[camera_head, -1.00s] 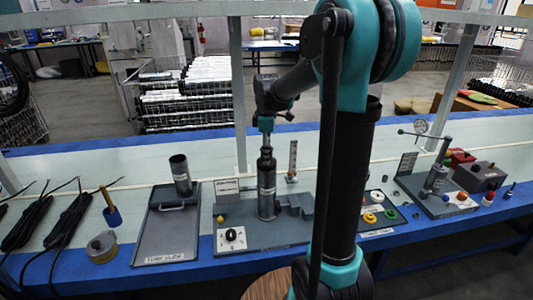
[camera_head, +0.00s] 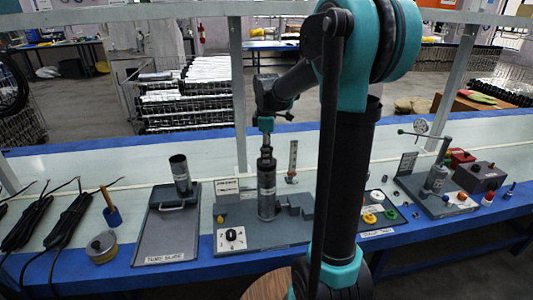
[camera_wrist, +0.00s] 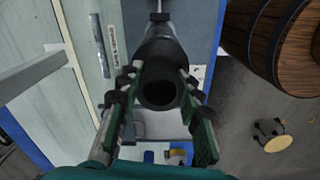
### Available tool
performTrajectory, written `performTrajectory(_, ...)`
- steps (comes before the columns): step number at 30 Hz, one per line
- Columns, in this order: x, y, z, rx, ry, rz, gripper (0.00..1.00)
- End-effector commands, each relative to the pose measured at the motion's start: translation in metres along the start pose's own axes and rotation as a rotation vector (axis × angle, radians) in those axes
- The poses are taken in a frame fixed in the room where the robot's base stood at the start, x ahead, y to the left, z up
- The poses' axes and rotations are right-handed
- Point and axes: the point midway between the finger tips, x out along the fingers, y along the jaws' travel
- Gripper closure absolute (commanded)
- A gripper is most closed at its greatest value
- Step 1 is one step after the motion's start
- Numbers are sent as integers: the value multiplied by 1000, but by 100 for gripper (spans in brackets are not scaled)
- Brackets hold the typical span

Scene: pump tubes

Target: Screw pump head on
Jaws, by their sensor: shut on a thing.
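A dark grey pump tube (camera_head: 266,190) stands upright in the grey fixture (camera_head: 225,240) on the bench. A darker, narrower pump head (camera_head: 266,153) sits at its top, in line with it; I cannot tell how far the two are joined. My gripper (camera_head: 266,135) is above the tube, pointing down, with its fingers at the head. In the wrist view, my gripper (camera_wrist: 158,95) has its two green fingers on either side of the dark round head (camera_wrist: 160,92), closed on it. The round opening of the head faces the camera.
A tray (camera_head: 165,235) with another upright tube (camera_head: 181,174) stands left of the fixture. A second fixture with a lever (camera_head: 435,180) is at right. Coloured rings (camera_head: 373,212) lie between. A wooden barrel (camera_wrist: 275,45) stands beside the bench.

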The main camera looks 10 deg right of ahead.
Motion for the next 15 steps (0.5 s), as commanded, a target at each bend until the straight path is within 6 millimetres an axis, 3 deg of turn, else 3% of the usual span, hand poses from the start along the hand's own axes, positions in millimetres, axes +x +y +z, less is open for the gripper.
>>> performTrajectory(8, 0, 0, 0, 27, 0, 0, 100)
performTrajectory(15, 0, 0, 0, 255, 0, 0, 100)
